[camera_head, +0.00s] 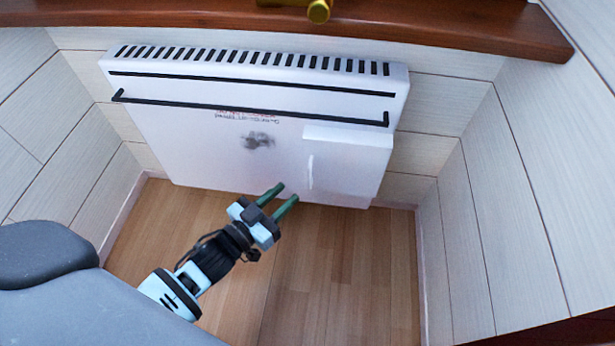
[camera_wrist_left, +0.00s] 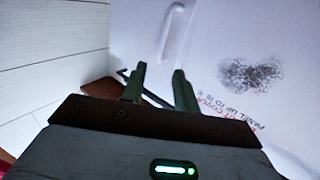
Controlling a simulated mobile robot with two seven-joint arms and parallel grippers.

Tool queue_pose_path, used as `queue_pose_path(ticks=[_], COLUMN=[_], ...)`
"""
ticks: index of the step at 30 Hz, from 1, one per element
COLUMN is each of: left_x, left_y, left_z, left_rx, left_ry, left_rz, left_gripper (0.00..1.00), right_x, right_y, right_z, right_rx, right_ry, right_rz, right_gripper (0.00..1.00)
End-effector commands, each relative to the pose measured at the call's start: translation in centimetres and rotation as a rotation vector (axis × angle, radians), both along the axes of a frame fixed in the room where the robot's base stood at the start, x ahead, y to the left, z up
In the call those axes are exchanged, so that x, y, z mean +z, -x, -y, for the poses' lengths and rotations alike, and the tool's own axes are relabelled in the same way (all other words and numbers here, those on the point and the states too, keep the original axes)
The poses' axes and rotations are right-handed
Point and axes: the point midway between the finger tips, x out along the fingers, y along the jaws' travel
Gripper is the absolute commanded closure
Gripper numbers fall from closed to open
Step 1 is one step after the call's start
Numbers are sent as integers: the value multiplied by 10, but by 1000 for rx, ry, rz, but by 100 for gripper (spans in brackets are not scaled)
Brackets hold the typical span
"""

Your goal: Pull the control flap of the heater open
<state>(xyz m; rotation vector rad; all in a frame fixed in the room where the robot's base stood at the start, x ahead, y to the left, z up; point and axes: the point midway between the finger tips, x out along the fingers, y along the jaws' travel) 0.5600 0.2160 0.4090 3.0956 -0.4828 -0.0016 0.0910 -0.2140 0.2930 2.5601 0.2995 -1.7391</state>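The white heater (camera_head: 220,140) is mounted low on the wall. Its control flap (camera_head: 350,165) is a white panel at the heater's lower right and looks shut. A thin, upright white handle (camera_head: 310,172) is on the flap's left side; it also shows at the top of the left wrist view (camera_wrist_left: 172,32). My left gripper (camera_head: 288,192) is in front of the heater, just left of and below the handle. Its two green fingers are apart with nothing between them. In the left wrist view the handle lies beyond the fingertips (camera_wrist_left: 158,72). My right gripper is not in view.
A brown wooden shelf (camera_head: 440,22) runs above the heater, with a brass-coloured object (camera_head: 318,11) at its edge. A black rail (camera_head: 250,107) crosses the heater's front. Panelled walls close in both sides. The wooden floor (camera_head: 340,260) in front is clear.

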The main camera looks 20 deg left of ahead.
Motion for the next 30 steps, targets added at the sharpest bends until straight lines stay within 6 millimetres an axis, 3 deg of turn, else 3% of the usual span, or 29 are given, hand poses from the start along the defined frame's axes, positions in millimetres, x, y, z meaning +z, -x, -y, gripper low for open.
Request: queue_pose_path(ticks=[5,18,30], left_x=[1,-1,1], left_y=[-10,-66,-74], left_z=[3,21,24], left_rx=[0,0,1], left_ry=[1,0,0], left_rz=[3,1,0], left_gripper=[70,70,70], right_x=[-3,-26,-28], right_y=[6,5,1], right_z=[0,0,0], right_rx=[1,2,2], right_ry=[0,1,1], right_rz=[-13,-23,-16], right_gripper=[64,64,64])
